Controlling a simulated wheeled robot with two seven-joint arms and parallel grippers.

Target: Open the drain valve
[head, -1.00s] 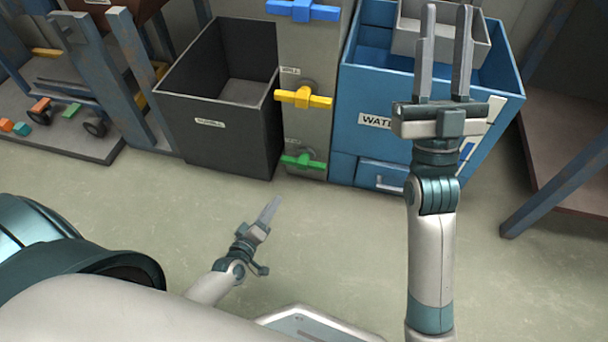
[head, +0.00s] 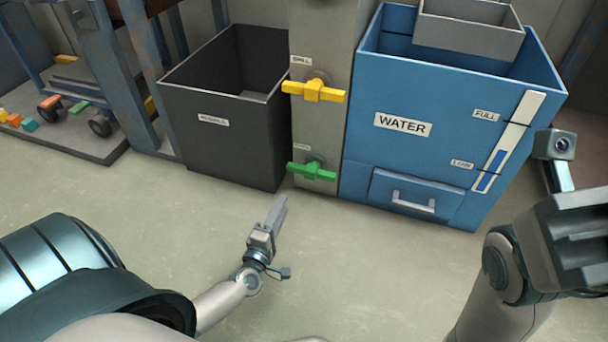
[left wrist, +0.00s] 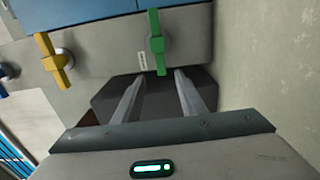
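A green valve (head: 311,171) with a bar handle sits low on the grey column (head: 325,130), its handle roughly level. A yellow valve (head: 314,90) sits above it, also level. The labels beside them are too small to read surely, so I cannot tell which is the drain. My left gripper (head: 279,208) is below and left of the green valve, apart from it. In the left wrist view its fingers (left wrist: 156,75) are spread and empty, with the green valve (left wrist: 157,44) beyond the tips. My right gripper (head: 580,245) is at the right edge, foreshortened; its opening is unclear.
A blue tank (head: 365,150) labelled WATER, with a level gauge and a handled drawer (head: 415,196), stands right of the column. A dark open bin (head: 225,150) stands left. Farther left is a shelf (head: 75,145) with small coloured items. The floor in front is clear.

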